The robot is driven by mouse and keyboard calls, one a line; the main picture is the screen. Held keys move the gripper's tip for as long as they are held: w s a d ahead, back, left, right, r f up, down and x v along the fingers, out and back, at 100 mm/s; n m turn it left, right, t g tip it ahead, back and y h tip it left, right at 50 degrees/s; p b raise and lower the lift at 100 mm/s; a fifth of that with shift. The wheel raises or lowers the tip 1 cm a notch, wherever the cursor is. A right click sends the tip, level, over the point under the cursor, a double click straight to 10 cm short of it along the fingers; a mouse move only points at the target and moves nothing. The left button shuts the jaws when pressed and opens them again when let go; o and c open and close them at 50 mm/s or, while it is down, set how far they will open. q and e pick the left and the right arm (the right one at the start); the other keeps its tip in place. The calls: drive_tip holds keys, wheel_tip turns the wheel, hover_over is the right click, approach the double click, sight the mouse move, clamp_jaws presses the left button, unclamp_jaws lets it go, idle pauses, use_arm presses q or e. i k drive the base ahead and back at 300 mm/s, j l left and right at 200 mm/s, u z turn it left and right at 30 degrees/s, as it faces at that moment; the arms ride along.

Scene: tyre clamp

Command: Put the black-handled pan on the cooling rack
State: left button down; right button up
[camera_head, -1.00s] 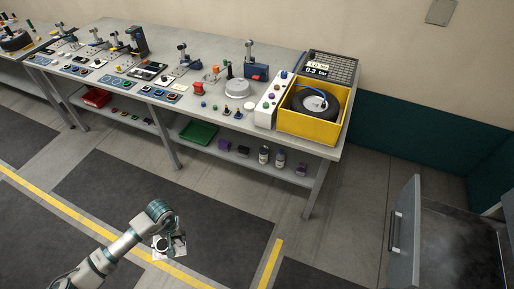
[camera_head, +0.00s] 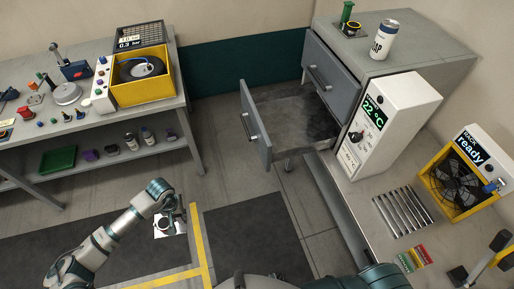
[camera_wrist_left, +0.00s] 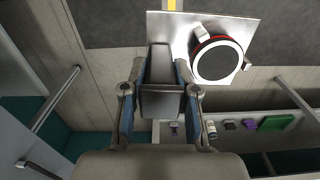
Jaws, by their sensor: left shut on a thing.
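My left gripper (camera_head: 167,213) is shut on the black handle (camera_wrist_left: 160,95) of the pan, seen between its fingers in the left wrist view. The pan (camera_wrist_left: 180,35) is a flat, pale metal plate carrying a round dark piece with a white and red rim (camera_wrist_left: 217,60). In the head view the pan (camera_head: 178,226) hangs over the floor, clear of any surface. The cooling rack (camera_head: 403,211), a row of metal bars, lies on the right-hand bench, well to the right of my left gripper. My right gripper is out of view.
A fan unit (camera_head: 460,180) marked "RACK ready" and a white controller reading 22°C (camera_head: 394,122) stand by the rack. Coloured strips (camera_head: 414,258) lie in front. An open drawer (camera_head: 290,125) juts out from the grey cabinet. The workbench with a yellow tyre box (camera_head: 142,92) is at left.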

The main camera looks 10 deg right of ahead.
sight(397, 210)
drive_tip(key=k+l+z, duration=0.1)
drive_tip(key=z, duration=1.55)
drive_tip(key=i+l+z, duration=0.15)
drive_tip(key=z, duration=0.3)
drive_tip(key=i+l+z, duration=0.2)
drive_tip(key=z, duration=0.3)
drive_tip(key=i+l, duration=0.1)
drive_tip(key=i, duration=0.5)
